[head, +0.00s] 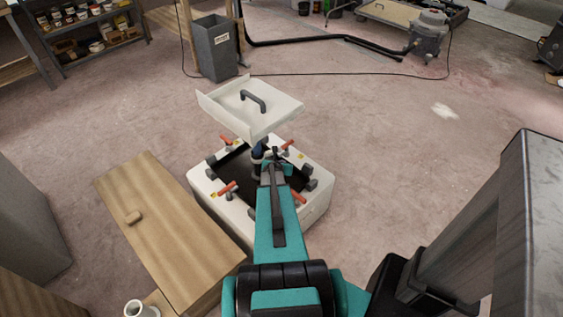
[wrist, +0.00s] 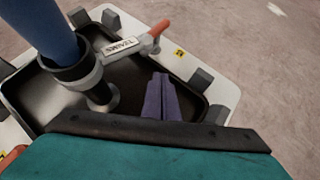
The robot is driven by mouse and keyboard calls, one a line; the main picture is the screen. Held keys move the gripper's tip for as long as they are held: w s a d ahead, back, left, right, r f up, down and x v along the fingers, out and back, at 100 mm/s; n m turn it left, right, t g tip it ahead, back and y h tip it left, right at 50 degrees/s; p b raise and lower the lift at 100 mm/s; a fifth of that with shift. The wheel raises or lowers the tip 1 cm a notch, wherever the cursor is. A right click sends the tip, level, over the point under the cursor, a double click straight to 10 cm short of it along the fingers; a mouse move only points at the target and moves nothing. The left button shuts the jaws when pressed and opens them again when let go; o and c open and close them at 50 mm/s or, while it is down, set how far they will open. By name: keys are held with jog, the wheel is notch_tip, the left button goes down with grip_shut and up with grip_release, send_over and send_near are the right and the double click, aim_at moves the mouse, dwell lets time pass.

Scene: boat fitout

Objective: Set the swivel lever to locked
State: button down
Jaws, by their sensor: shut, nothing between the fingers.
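In the wrist view a grey lever (wrist: 143,46) with an orange tip reaches to the upper right, and a small white label lies along it. It appears joined to a grey collar (wrist: 90,78) around a blue post (wrist: 45,28) in a black socket. I take this for the swivel lever; I cannot read the label for sure. My gripper (wrist: 158,82) is shut and empty, its purple fingers over the dark recess, below and apart from the lever. In the head view my gripper (head: 270,156) is beside the blue post (head: 258,151), which partly hides behind my arm.
A white box (head: 318,207) with a dark recess carries several orange-handled levers at its rim. A white panel (head: 225,112) with a dark handle (head: 253,100) sits above it. A wooden bench (head: 150,200) stands to the left.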

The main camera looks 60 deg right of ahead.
jog(key=s+a+r+p, duration=0.1)
jog(key=s+a+r, duration=0.3)
jog(key=s+r, duration=0.2)
jog(key=shift+r, duration=0.15)
dwell(0.4)
dwell(0.5)
